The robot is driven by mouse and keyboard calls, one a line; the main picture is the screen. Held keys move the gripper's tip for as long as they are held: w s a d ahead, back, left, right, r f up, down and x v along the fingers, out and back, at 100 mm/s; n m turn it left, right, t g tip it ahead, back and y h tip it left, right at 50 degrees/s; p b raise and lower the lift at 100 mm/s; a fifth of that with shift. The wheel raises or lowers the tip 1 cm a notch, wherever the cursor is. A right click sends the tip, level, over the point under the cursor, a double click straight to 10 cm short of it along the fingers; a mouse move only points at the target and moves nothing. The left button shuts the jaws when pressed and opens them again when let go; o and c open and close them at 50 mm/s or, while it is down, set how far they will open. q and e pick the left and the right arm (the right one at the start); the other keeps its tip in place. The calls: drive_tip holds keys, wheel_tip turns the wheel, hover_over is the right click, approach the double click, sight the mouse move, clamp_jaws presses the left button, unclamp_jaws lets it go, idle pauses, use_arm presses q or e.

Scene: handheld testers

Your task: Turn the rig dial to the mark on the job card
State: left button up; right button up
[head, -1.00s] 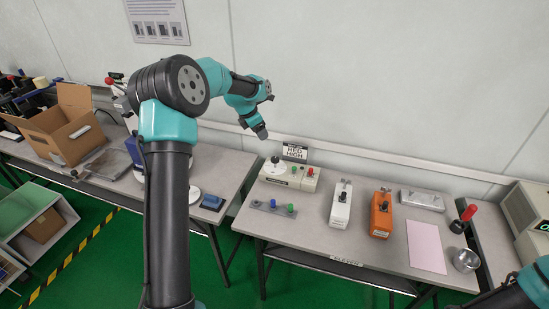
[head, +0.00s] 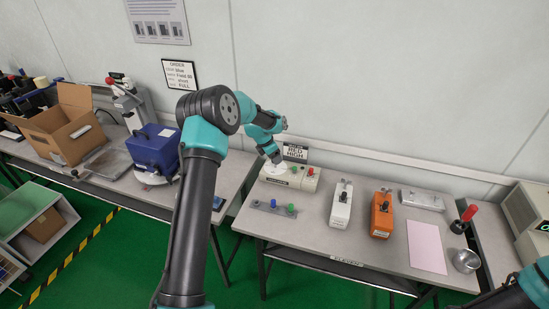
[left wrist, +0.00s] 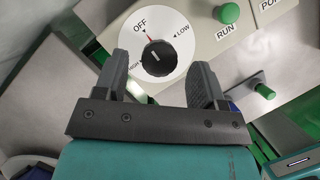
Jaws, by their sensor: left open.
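The beige rig box (head: 306,178) stands at the back left of the right-hand table. Its dial is a black knob (left wrist: 158,58) on a white disc (left wrist: 179,36) marked OFF, LOW and HIGH. The knob's white line points up and left, roughly towards OFF. The job card (head: 295,151) behind the rig reads RED HIGH. My left gripper (head: 275,158) is over the dial and partly hides it in the head view. In the left wrist view its open fingers (left wrist: 162,75) stand either side of the knob's lower part, with nothing gripped. My right gripper is out of view.
A white tester (head: 341,205) and an orange tester (head: 381,215) stand right of the rig. A strip with coloured pegs (head: 273,207) lies in front of it. A pink sheet (head: 426,247) and a metal bowl (head: 466,261) are further right. A framed order card (head: 180,75) hangs on the wall.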

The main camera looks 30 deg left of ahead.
use_arm(q)
drive_tip(key=shift+w+d+f, duration=0.15)
drive_tip(key=shift+w+f, duration=0.1)
drive_tip(key=shift+f, duration=0.35)
drive_tip(key=shift+c, duration=0.5)
drive_tip(key=c, duration=0.8)
